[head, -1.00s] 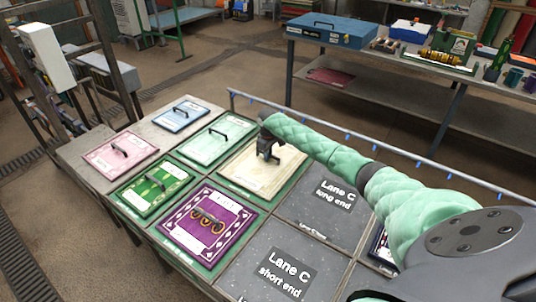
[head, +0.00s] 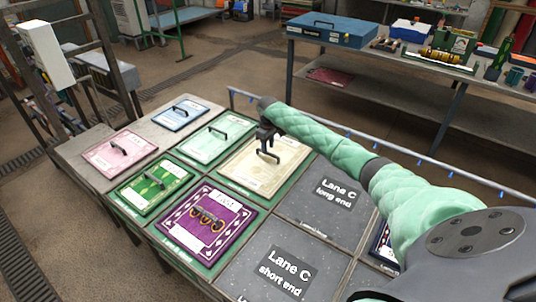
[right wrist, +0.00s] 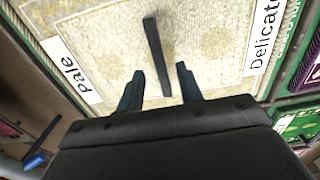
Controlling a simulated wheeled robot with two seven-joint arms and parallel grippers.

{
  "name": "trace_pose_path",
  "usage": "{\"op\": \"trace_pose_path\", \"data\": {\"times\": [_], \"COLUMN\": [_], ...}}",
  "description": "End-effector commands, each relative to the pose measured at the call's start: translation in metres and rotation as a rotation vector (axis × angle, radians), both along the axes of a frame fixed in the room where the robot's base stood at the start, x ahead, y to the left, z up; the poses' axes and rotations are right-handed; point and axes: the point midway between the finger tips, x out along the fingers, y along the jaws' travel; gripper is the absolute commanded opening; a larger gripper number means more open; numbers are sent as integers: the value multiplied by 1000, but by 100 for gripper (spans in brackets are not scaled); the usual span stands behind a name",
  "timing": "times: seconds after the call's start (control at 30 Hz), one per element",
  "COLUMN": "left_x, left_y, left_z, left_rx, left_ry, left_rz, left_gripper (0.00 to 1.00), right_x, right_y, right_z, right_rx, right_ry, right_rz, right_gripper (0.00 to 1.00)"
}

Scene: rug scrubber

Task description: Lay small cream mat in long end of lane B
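The small cream mat (head: 243,176) lies flat in a green-edged cell in the far row, just left of the Lane C long end cell (head: 310,210). Its black bar handle (head: 268,157) stands up near its far right part. My right gripper (head: 267,138) is above the handle, apart from it. In the right wrist view, my gripper (right wrist: 159,69) is open and empty, with the handle (right wrist: 157,55) beyond and between its fingertips. White labels reading "pale" and "Delicate" show on the mat there. My left gripper is not in view.
A purple mat (head: 190,235) and green mat (head: 135,193) lie in front, with mint (head: 200,150), pink (head: 105,160) and blue (head: 165,120) mats to the left. The Lane C short end cell (head: 245,285) is bare. A rail (head: 400,158) runs along the far edge.

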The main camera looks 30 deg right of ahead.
Motion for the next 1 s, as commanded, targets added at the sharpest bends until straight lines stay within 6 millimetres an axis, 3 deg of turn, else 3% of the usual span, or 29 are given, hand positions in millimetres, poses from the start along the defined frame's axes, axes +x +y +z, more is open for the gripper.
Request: {"op": "trace_pose_path", "data": {"times": [0.2, 0.4, 0.6, 1.0], "left_x": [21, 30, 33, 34], "left_y": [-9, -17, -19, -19], "left_z": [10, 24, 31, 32], "left_rx": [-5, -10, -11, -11], "left_ry": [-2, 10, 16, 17], "left_rz": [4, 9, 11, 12], "left_gripper": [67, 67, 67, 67], "right_x": [1, 1, 0, 0], "right_y": [0, -1, -1, 0], "right_z": [41, 68, 79, 80], "right_rx": [0, -1, 0, 0], "right_ry": [-2, -1, 0, 0], "right_rz": [0, -1, -2, -1], "right_gripper": [36, 36, 36, 36]}}
